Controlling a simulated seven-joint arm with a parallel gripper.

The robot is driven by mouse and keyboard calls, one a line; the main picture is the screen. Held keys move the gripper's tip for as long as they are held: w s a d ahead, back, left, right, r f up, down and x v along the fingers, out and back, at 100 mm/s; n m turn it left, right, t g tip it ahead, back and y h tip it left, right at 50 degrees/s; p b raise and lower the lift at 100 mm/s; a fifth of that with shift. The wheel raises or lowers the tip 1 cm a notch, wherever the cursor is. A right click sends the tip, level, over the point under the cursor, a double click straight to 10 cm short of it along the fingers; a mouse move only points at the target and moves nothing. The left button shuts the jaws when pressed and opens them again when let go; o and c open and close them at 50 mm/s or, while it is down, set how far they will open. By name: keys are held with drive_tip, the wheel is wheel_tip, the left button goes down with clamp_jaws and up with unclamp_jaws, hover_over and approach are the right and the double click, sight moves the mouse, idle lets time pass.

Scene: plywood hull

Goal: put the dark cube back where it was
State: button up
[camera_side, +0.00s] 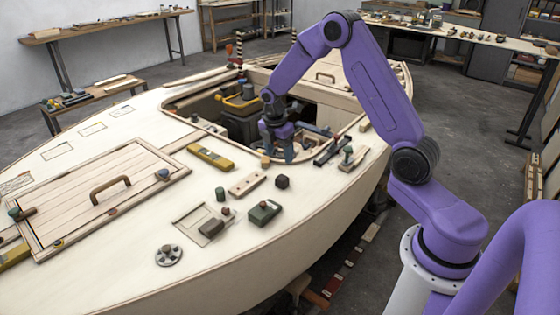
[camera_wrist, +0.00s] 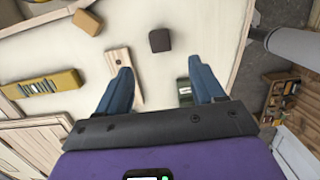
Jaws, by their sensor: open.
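The dark cube (camera_side: 282,182) sits on the pale plywood deck, just right of a light wooden block with holes (camera_side: 247,184). In the wrist view the dark cube (camera_wrist: 160,40) lies beyond the fingertips, roughly centred between them but apart from them. My gripper (camera_side: 278,152) is open and empty, behind the cube in the side view, near the edge of the hull opening. In the wrist view both blue fingers of my gripper (camera_wrist: 160,68) are spread wide. Nothing marks where the cube was before.
A yellow level (camera_side: 210,157) and a small wooden cube (camera_side: 265,162) lie left of my gripper. A green box (camera_side: 264,212) lies in front of the dark cube. Dark tools (camera_side: 332,151) lie to the right. Bare deck surrounds the dark cube's front right.

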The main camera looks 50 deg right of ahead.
drive_tip(key=s+a+r+m+y, duration=0.1)
drive_tip(key=s+a+r, duration=0.4)
drive_tip(key=s+a, duration=0.25)
drive_tip(key=s+a+r+m, duration=0.2)
drive_tip(key=s+a+r, duration=0.2)
drive_tip(key=s+a, duration=0.4)
drive_tip(key=s+a+r+m, duration=0.1)
drive_tip(key=s, duration=0.8)
drive_tip(key=s+a+r+m+y, duration=0.1)
drive_tip(key=s+r, duration=0.1)
drive_tip(key=s, duration=0.8)
drive_tip(key=shift+a+r, duration=0.1)
